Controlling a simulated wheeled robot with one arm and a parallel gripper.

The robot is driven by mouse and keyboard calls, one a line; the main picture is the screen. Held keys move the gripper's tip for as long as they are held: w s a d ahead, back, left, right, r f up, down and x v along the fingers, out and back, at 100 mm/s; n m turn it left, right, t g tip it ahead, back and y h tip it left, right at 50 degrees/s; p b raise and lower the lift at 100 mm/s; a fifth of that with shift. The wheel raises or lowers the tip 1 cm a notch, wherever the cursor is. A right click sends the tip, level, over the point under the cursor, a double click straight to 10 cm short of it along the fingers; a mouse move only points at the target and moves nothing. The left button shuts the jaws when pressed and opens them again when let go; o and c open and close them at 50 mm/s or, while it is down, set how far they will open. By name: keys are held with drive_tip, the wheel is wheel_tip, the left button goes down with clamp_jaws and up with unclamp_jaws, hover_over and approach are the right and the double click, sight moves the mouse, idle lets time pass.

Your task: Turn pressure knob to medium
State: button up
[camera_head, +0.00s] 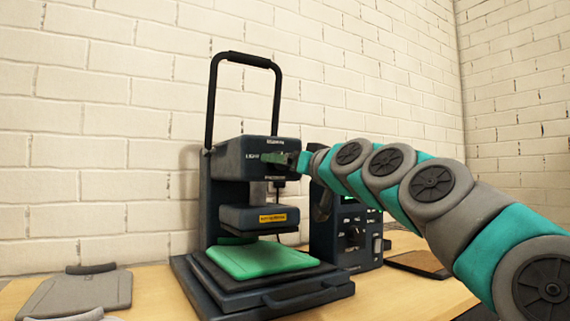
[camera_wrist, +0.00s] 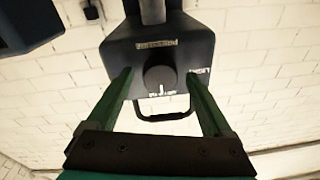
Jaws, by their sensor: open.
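The pressure knob (camera_wrist: 160,78) is a round dark knob on the front of the heat press head (camera_head: 227,160). In the wrist view it sits between my two green fingers, with small white marks by its lower edge and a label to its right. The lettering is too blurred to read surely there. My gripper (camera_wrist: 160,74) is open, with one finger on each side of the knob and gaps visible between them. In the head view my gripper (camera_head: 286,159) is at the press head's front and hides most of the knob; a "LIGHT" label shows at its left.
The press has a tall black handle (camera_head: 243,61) above and a green pad (camera_head: 262,260) on its lower plate. A dark control box (camera_head: 347,232) stands close at its right. A grey board (camera_head: 78,294) lies on the wooden table at left. A brick wall is behind.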

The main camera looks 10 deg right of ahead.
drive_tip(key=v, duration=0.7)
drive_tip(key=shift+s+d, duration=0.15)
drive_tip(key=shift+s, duration=0.2)
drive_tip(key=shift+f, duration=0.1)
